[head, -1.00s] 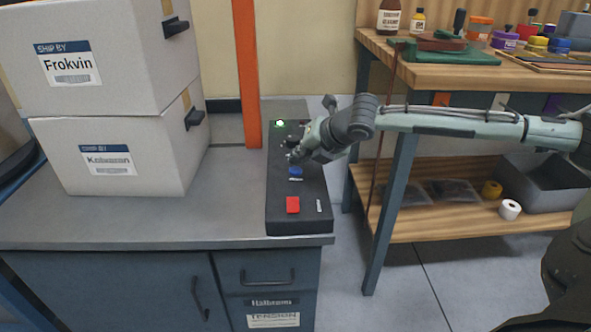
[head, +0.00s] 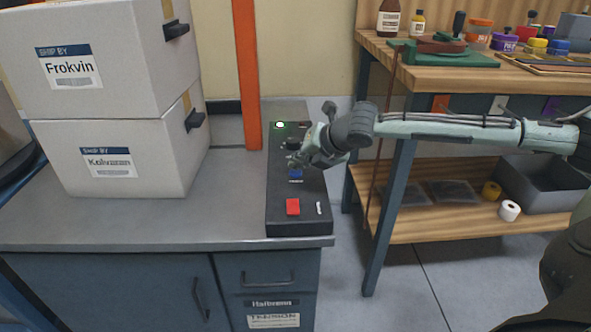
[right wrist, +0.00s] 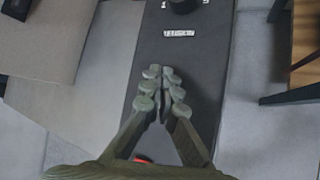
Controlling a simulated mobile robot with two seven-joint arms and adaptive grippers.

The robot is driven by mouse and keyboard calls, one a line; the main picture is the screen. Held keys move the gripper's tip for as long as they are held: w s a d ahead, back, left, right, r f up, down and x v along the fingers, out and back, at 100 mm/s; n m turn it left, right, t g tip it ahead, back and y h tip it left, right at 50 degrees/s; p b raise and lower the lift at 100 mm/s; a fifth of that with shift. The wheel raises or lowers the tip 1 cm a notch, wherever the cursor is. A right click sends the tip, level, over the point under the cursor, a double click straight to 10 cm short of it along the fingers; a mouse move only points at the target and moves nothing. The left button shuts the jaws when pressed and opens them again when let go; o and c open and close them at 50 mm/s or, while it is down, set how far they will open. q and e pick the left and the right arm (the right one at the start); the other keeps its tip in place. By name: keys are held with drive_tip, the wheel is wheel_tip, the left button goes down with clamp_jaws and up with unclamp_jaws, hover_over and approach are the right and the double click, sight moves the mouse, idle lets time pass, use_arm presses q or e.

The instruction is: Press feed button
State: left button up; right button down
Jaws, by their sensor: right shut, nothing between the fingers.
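A black control panel (head: 285,222) lies along the right edge of the grey bench. The labels are too small to read, so I cannot tell which button is marked feed. My right gripper (head: 295,161) is shut and empty, just behind the blue button; contact cannot be told. In the right wrist view its closed fingertips (right wrist: 165,75) are over the panel (right wrist: 205,65). The blue button does not show there. My left gripper is not in view.
An orange post (head: 247,75) stands just left of the panel's far end. Two stacked white boxes (head: 110,60) fill the bench's left side. A wooden workbench (head: 450,78) with bottles and jars stands at the right. The bench front between boxes and panel is clear.

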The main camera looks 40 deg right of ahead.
sight(298, 174)
drive_tip(key=shift+f, duration=0.55)
idle(0.8)
drive_tip(key=shift+r, duration=0.1)
drive_tip(key=shift+r+p, duration=0.8)
drive_tip(key=shift+p, duration=0.65)
wheel_tip(298, 174, up, 3)
drive_tip(key=p, duration=0.4)
drive_tip(key=shift+r+p, duration=0.6)
drive_tip(key=shift+r, duration=0.45)
drive_tip(key=shift+f, duration=0.1)
